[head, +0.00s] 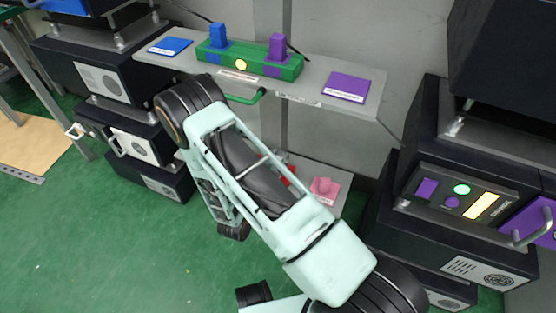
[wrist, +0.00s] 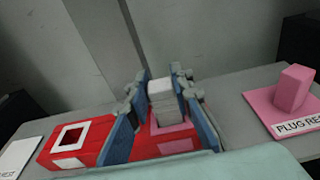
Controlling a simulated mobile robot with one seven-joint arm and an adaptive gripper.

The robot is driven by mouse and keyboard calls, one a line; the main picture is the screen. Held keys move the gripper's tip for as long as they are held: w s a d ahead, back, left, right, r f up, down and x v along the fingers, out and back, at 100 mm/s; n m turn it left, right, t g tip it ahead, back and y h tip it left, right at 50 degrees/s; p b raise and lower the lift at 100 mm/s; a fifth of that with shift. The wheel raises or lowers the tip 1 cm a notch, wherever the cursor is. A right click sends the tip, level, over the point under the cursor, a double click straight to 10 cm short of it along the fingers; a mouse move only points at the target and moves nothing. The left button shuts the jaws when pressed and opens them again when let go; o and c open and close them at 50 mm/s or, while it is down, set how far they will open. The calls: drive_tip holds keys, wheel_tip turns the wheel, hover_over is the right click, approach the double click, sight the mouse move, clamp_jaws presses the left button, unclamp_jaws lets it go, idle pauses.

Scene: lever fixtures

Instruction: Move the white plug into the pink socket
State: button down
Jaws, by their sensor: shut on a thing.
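In the wrist view my gripper (wrist: 163,84) is shut on the white plug (wrist: 160,88), a pale upright block between the two blue finger pads. The plug stands over the pink socket (wrist: 172,129) in the red block (wrist: 92,151). I cannot tell how far its lower end is inside the socket. The red block also has a white-rimmed square socket (wrist: 84,128), empty, to the left. In the head view my arm hides the gripper and plug; only a bit of red (head: 289,170) shows beside it.
A pink plug (wrist: 294,88) stands on a pink rest pad (wrist: 262,97) at the right. A white pad (wrist: 18,160) lies at the left. In the head view an upper shelf (head: 372,103) holds a green block (head: 259,68) with blue and purple plugs, above the lower shelf.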

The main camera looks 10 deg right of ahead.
drive_tip(key=shift+f, duration=0.15)
drive_tip(key=c, duration=1.7)
unclamp_jaws()
drive_tip(key=shift+r, duration=0.3)
drive_tip(key=p+v, duration=0.2)
drive_tip(key=v, duration=1)
drive_tip(key=shift+f, duration=0.15)
